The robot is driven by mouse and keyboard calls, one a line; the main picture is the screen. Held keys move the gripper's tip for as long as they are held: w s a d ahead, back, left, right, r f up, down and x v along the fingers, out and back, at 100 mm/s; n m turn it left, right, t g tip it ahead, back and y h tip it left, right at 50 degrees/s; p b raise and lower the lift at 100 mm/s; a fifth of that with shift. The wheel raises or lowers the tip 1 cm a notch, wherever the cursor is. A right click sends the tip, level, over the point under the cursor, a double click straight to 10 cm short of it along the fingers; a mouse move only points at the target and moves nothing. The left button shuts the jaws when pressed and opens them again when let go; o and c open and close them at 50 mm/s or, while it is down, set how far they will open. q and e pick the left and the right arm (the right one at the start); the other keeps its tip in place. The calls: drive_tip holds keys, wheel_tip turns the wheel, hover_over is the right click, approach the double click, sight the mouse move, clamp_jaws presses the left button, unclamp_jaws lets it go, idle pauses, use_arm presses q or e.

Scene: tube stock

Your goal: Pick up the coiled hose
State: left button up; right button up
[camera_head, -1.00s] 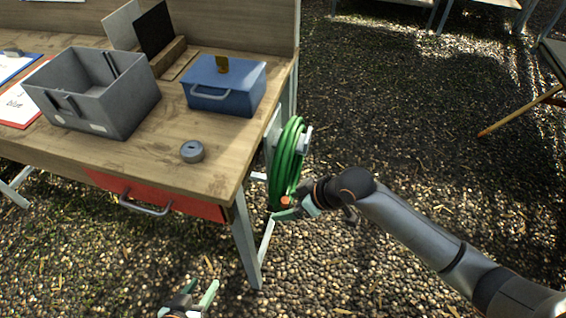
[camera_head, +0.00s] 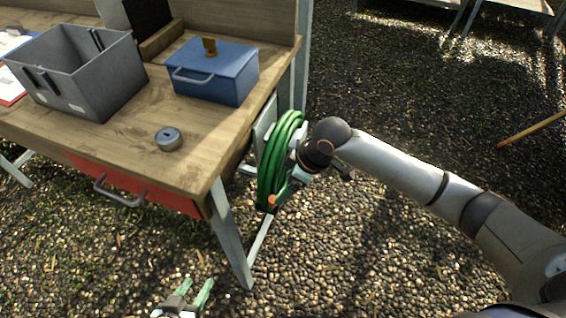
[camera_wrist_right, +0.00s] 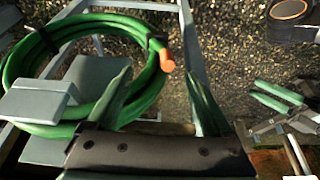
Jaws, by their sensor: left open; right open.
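The coiled green hose (camera_head: 272,165) hangs upright on a grey holder (camera_head: 262,128) at the right end of the workbench. Its orange end (camera_head: 272,201) is at the bottom of the coil. My right gripper (camera_head: 296,178) is at the coil's right side, its fingers partly hidden. In the right wrist view the hose (camera_wrist_right: 28,52) fills the left side. The open fingers of my right gripper (camera_wrist_right: 160,74) straddle one side of the coil, near the orange end; contact is unclear. My left gripper (camera_head: 188,298) is open and empty, low in front of the bench.
The wooden workbench (camera_head: 110,137) carries a grey bin (camera_head: 75,90), a blue lidded box (camera_head: 215,85) and a small grey round object (camera_head: 168,139). A red drawer (camera_head: 135,185) is under its front. Bench legs stand close to the hose. Open gravel lies to the right.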

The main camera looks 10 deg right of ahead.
sight(276, 197)
drive_tip(key=b+x, duration=0.2)
drive_tip(key=x, duration=0.5)
drive_tip(key=shift+w+a+f, duration=0.1)
drive_tip(key=shift+f, duration=0.2)
drive_tip(key=shift+w+a+f, duration=0.1)
drive_tip(key=shift+a+f, duration=0.1)
drive_tip(key=shift+f, duration=0.2)
drive_tip(key=shift+c, duration=0.5)
drive_tip(key=c, duration=0.7)
clamp_jaws()
